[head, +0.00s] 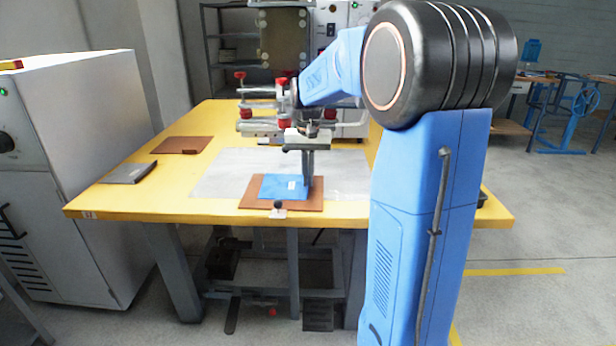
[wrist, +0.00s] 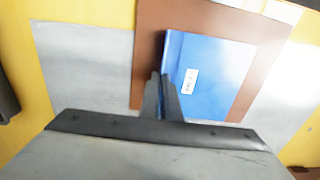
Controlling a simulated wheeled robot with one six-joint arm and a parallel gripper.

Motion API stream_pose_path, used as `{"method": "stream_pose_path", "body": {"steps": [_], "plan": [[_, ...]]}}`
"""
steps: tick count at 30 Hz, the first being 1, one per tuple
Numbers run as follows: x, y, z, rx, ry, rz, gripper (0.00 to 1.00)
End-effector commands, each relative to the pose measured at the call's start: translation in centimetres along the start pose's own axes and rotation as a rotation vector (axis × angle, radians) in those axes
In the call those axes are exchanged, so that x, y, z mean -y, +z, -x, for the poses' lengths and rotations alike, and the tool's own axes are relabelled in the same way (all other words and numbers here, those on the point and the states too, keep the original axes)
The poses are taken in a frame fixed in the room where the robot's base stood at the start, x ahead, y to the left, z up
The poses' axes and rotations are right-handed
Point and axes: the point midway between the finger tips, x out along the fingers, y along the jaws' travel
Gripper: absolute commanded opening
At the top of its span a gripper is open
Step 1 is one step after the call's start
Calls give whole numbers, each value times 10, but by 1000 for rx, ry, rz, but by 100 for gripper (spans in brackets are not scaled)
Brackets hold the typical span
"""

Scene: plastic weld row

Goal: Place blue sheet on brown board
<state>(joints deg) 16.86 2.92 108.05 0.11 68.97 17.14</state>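The blue sheet (head: 280,187) lies flat over the brown board (head: 256,202), with brown showing around it. It carries a small white label. In the wrist view the blue sheet (wrist: 215,72) is over the brown board (wrist: 148,50), with a thin dark shadow along its left edge. My gripper (head: 308,182) points down at the sheet's right edge in the head view. In the wrist view my gripper's fingertips (wrist: 161,76) are close together, with the sheet's edge between them. Whether the sheet fully touches the board is hard to tell.
The board lies on a grey mat (head: 215,175) on the yellow table (head: 120,203). A second brown sheet (head: 183,145) and a dark grey flat object (head: 128,172) lie at the left. A machine with red knobs (head: 283,122) stands behind. A white cabinet (head: 75,150) is left.

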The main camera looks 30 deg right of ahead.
Motion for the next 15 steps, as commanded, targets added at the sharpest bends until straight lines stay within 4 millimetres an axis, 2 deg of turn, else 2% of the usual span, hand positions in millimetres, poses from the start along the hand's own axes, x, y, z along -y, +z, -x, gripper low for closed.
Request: {"method": "stream_pose_path", "body": {"steps": [1, 3, 4, 15], "plan": [[0, 0, -2, 1, 0, 0, 0], [0, 0, -1, 0, 0, 0, 20], [0, 0, -1, 0, 0, 0, 22], [0, 0, 3, -1, 0, 0, 22]]}}
